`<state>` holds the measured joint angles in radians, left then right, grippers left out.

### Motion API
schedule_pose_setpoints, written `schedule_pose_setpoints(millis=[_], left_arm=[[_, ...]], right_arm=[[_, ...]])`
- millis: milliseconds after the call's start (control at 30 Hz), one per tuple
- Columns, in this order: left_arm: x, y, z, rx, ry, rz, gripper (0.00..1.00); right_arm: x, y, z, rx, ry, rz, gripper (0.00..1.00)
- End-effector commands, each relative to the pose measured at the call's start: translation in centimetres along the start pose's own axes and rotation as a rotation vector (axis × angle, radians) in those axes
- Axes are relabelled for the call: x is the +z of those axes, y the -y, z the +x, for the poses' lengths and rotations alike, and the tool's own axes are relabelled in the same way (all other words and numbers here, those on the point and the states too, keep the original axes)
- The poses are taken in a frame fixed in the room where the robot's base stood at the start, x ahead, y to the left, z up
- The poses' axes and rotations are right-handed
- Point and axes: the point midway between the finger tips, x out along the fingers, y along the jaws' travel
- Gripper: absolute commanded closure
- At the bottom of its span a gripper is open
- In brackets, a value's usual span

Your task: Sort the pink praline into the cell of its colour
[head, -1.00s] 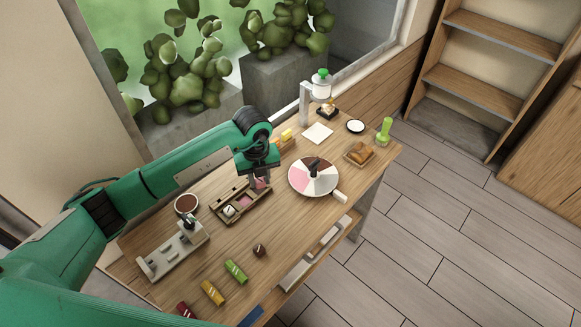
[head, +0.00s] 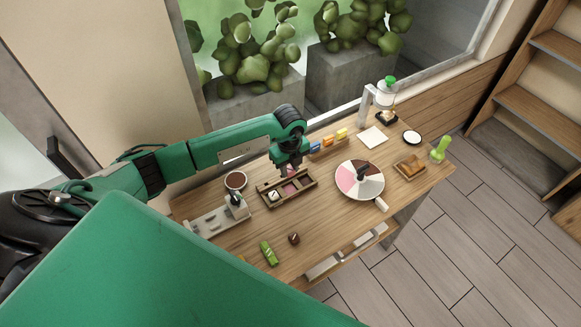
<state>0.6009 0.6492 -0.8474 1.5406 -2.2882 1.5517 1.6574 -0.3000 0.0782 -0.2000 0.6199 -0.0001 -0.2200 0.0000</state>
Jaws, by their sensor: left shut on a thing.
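My left gripper (head: 286,170) is just above the wooden three-cell box (head: 262,189), over its middle and right part. It is shut on the pink praline, which is small and mostly hidden by the fingers here. The box's left cell holds a white praline (head: 273,195). Its middle cell has a pink floor (head: 290,188) and its right cell is dark (head: 306,182). A dark brown praline (head: 294,239) lies on the table in front of the box. My right gripper is out of view.
A round plate with pink, white and brown sectors (head: 347,181) stands right of the box. A brown cup (head: 235,181) and a grey metal fixture (head: 207,221) are on the left. A green wrapped piece (head: 269,253) lies in front. My green arm part covers the lower left.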

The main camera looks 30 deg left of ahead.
Motion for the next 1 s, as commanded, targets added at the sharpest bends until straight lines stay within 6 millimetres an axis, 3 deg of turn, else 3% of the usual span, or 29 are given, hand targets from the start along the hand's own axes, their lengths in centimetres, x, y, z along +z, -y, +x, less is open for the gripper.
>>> schedule_pose_setpoints(millis=[500,1000], left_arm=[[-0.1,0.0,4.9,0.002,-0.001,0.001,0.84],[-0.1,0.0,5.5,0.001,-0.001,0.001,0.84]], right_arm=[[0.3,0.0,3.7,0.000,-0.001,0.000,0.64],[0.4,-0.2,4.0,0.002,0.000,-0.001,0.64]])
